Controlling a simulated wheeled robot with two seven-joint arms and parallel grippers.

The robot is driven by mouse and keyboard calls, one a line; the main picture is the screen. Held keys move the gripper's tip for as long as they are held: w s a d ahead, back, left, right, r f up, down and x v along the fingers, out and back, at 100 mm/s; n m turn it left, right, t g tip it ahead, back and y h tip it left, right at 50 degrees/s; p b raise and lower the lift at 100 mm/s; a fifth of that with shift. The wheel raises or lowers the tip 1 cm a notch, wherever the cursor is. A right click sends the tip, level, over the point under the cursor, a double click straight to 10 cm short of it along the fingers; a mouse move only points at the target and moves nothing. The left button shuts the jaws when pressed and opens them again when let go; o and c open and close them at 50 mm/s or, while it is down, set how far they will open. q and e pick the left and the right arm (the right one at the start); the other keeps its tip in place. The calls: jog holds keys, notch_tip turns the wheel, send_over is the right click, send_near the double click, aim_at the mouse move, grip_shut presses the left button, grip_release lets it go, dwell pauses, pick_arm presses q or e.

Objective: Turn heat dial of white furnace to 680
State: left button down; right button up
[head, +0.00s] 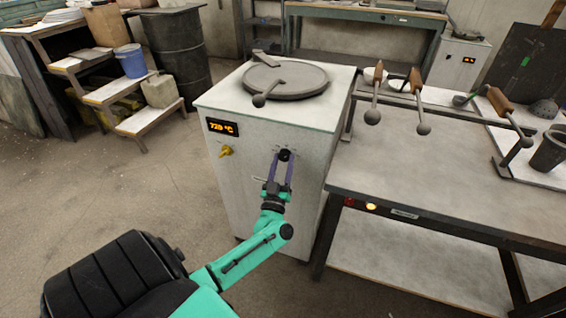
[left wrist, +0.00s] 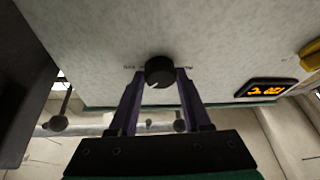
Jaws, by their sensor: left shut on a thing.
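The white furnace (head: 235,185) stands in the middle of the head view. Its orange display (head: 222,127) seems to read about 720 °C; the last digits are blurred. The display also shows upside down in the left wrist view (left wrist: 265,90). The black heat dial (left wrist: 160,72) is on the furnace front, right of the display in the head view. My left gripper (head: 282,160) is shut on the dial, with one purple finger on each side of it. In the wrist view the fingertips (left wrist: 160,76) flank the dial. My right gripper is not in view.
A yellow knob (head: 226,151) sits below the display. A round lid (head: 286,80) lies on the furnace top. A grey table (head: 440,190) with ladles on stands is close on the right. Open floor lies on the left.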

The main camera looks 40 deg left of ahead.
pick_arm(q)
jog(key=shift+n, duration=0.3)
jog(key=n+g+p, duration=0.1)
jog(key=n, duration=0.1)
jog(key=n+y+p, duration=0.1)
jog(key=n+p, duration=0.1)
jog(key=shift+d+r+n+g, duration=0.2)
jog(key=shift+n+g, duration=0.1)
jog(key=shift+g, duration=0.1)
jog(key=n+g+p, duration=0.1)
jog(key=n+p, duration=0.1)
jog(key=n, duration=0.1)
jog(key=n+g+y+p, duration=0.1)
jog(key=n+g+p, duration=0.1)
jog(key=n, duration=0.1)
jog(key=shift+r+n, duration=0.2)
jog(key=shift+n, duration=0.1)
jog(key=n+g+p, duration=0.1)
jog(key=n+p, duration=0.1)
jog(key=n+g+p, duration=0.1)
jog(key=n+p, duration=0.2)
jog(key=shift+d+r+p, duration=0.1)
jog(key=shift+r+p, duration=0.1)
jog(key=shift+p, duration=0.1)
jog(key=shift+f+n+g+h+p, duration=0.1)
jog(key=shift+n+g+h+p, duration=0.2)
jog(key=shift+n+h+p, duration=0.85)
jog(key=shift+n+y+p, duration=0.25)
jog(key=shift+n+p, duration=0.1)
jog(key=shift+n, duration=0.2)
